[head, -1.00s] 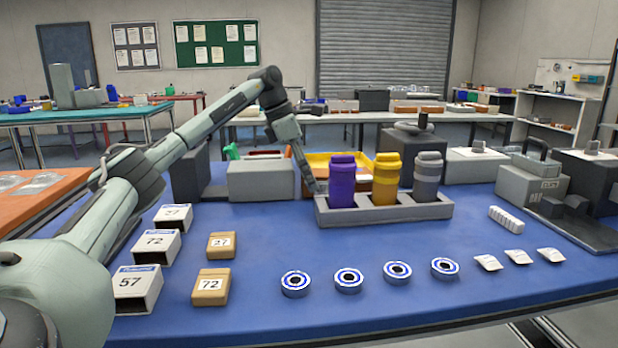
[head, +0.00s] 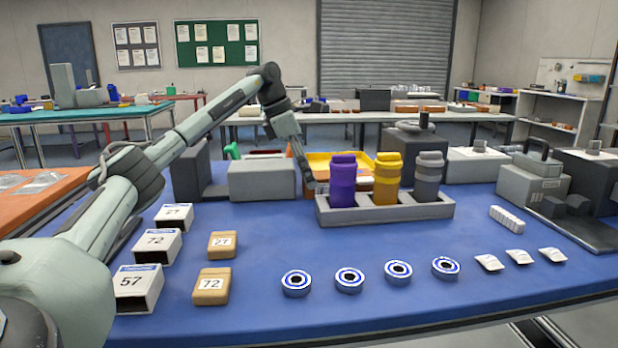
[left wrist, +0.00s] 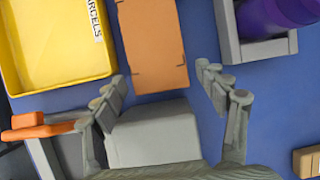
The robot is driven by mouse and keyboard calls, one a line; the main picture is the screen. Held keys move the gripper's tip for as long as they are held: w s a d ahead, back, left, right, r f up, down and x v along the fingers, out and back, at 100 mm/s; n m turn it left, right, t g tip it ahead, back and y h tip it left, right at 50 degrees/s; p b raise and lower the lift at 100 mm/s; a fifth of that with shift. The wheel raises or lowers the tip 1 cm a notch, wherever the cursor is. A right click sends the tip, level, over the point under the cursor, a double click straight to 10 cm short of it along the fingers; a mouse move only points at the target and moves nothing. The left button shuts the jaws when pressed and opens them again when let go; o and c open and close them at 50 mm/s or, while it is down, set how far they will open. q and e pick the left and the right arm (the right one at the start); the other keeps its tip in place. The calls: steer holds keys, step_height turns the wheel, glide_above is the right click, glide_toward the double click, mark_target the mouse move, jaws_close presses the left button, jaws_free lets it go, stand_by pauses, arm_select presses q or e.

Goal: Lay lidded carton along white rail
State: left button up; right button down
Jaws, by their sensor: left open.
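A plain brown-orange carton (left wrist: 152,45) with small notches along its edges lies in the left wrist view, between a yellow tray and a grey rack. In the head view a strip of it (head: 301,187) shows beside the grey box, mostly hidden. My left gripper (head: 318,187) reaches over the back of the table by the rack's left end. In the left wrist view its two fingers (left wrist: 166,85) are spread wide, with nothing held; the carton lies ahead of them. I cannot pick out a white rail for certain. My right gripper is not in view.
A grey box (head: 262,181) stands left of the carton. The yellow tray (left wrist: 58,75) is behind. The grey rack (head: 385,212) holds purple, yellow and grey bottles. Numbered boxes, blue-and-white rings and white packets lie in front. The blue table's middle is clear.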

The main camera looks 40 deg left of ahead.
arm_select(q)
steer(key=v, duration=1)
steer(key=shift+o, duration=0.5)
steer(key=shift+r, duration=0.2)
steer(key=w+d, duration=0.1)
steer(key=f, duration=0.1)
steer(key=w+d, duration=0.1)
steer(key=shift+w+d+f, duration=0.25)
steer(key=shift+w+d, duration=0.05)
steer(key=shift+w, duration=0.1)
steer(key=w+d+f, duration=0.2)
steer(key=shift+w+d+f, duration=0.25)
steer(key=shift+w+f, duration=0.1)
steer(key=x, duration=0.4)
steer(key=shift+w+r, duration=0.1)
steer(key=shift+w, duration=0.2)
steer(key=x, duration=0.2)
steer(key=shift+w+d+f, duration=0.1)
steer(key=shift+f, duration=0.15)
steer(key=c, duration=1.3)
steer(key=shift+c, duration=0.2)
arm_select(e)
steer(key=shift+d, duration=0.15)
